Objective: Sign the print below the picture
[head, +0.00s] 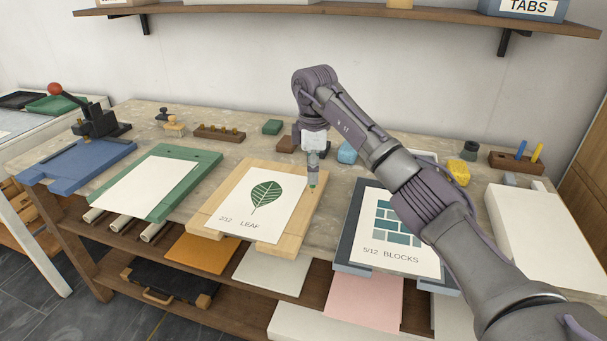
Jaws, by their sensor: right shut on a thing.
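The leaf print (280,219) is a white sheet with a green leaf picture and the words "2/12 LEAF" below it. It lies on a light wooden board (232,183) in the middle of the bench. My right gripper (312,174) points down at the board's upper right part, beside the leaf sheet. It is shut on a thin greenish pencil or pen (312,187), mostly hidden by the fingers. I cannot tell whether its tip touches the board. The blocks print (372,246) lies to the right on a dark board. My left gripper is not in view.
A wooden holder (508,164) with blue and yellow sticks stands at the back right. A green board (189,187) with a blank sheet lies left. A blue press board (66,165) is further left. My right arm crosses above the blocks print.

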